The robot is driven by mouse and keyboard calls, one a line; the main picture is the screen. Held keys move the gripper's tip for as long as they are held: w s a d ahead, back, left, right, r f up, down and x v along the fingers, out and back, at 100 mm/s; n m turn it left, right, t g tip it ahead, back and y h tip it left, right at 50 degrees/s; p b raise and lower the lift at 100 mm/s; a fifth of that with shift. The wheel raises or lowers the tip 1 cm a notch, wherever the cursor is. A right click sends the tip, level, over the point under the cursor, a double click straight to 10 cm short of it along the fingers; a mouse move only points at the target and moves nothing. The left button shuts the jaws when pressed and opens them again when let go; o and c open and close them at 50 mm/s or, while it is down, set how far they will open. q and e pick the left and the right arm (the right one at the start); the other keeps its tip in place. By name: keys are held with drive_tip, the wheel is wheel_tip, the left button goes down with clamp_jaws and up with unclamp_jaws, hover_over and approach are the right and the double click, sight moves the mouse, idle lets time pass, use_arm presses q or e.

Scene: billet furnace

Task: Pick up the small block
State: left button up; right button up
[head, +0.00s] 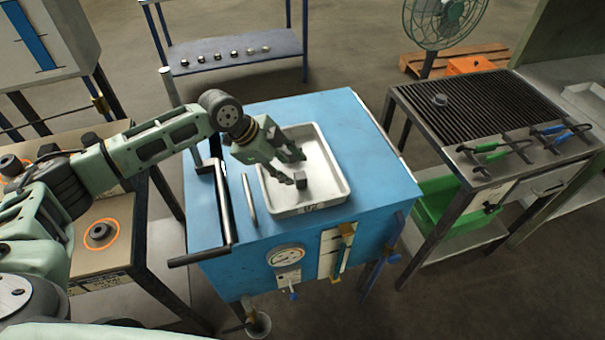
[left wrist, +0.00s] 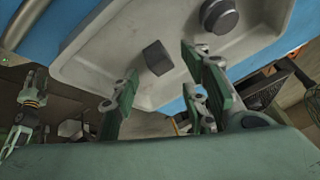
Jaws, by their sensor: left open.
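The small dark block (head: 300,180) lies in a shallow white tray (head: 345,185) on top of a blue cabinet. My left gripper (head: 292,169) is open and reaches down into the tray, with its fingertips close to the block. In the left wrist view the block (left wrist: 157,57) shows beyond and between the open fingers (left wrist: 160,66), apart from them. A second, rounder dark piece (left wrist: 219,17) lies in the tray beside the right-hand fingers. It is hidden in the head view. What looks like my right gripper (left wrist: 28,125) is small at the left edge of the wrist view.
A black handle bar (head: 222,200) stands along the cabinet's left side. A gauge (head: 286,255) is on its front. A grill table (head: 480,110) with tongs (head: 500,147) stands to the right. A blue shelf (head: 235,50) with several small pieces is behind.

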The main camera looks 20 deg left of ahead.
sight(296, 179)
use_arm(q)
drive_tip(key=f, duration=0.1)
drive_tip(key=d+f+p, duration=0.1)
drive_tip(key=f, duration=0.1)
drive_tip(key=shift+d, duration=0.25)
drive_tip(key=shift+x, duration=1.15)
drive_tip(key=shift+a, duration=0.1)
drive_tip(key=c, duration=0.7)
clamp_jaws()
use_arm(e)
drive_tip(key=shift+s+r, duration=0.75)
drive_tip(key=shift+r, duration=0.05)
